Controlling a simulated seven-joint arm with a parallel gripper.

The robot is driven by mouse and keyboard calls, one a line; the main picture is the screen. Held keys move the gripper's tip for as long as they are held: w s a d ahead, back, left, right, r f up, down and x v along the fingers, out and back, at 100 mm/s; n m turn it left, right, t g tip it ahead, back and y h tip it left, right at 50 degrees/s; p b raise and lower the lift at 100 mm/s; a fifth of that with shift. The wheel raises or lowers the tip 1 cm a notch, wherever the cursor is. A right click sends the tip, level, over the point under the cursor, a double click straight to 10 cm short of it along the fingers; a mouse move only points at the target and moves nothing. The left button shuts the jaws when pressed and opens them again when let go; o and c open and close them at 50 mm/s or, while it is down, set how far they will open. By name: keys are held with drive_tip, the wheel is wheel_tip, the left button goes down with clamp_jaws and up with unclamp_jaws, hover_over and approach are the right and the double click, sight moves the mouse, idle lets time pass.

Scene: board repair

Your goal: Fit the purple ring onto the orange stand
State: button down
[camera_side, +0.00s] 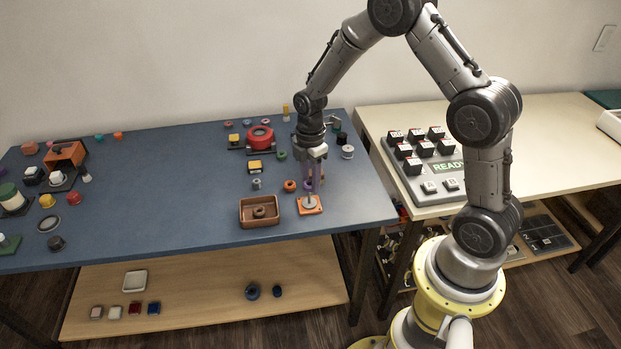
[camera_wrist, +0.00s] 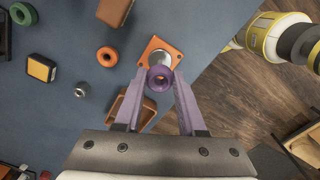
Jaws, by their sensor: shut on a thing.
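The purple ring (camera_wrist: 160,78) is held between the fingertips of my gripper (camera_wrist: 160,84), and its hole faces the wrist camera. The fingers are themselves purple and are shut on it. The orange stand (camera_wrist: 150,47) is a flat square plate with a silver round part (camera_wrist: 162,57) in its middle. In the wrist view the ring overlaps the near part of the stand and hides some of it. In the side view my gripper points straight down just above the orange stand (camera_side: 302,209). The small gap between ring and silver part cannot be judged there.
A brown tray (camera_side: 243,216) with a brown ring in it stands left of the stand, near the table's front edge. An orange ring (camera_side: 290,185) and a silver nut (camera_side: 256,184) lie behind it. A red round device (camera_side: 260,135) stands further back. The blue table (camera_side: 165,190) is clear left of the tray.

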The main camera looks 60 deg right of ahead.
sight(311, 202)
drive_tip(key=shift+f, duration=0.15)
drive_tip(key=shift+f, duration=1.9)
drive_tip(key=shift+f, duration=0.55)
idle(0.3)
drive_tip(key=c, duration=0.8)
unclamp_jaws()
drive_tip(key=shift+o, duration=0.2)
wheel_tip(311, 202, up, 11)
idle(0.5)
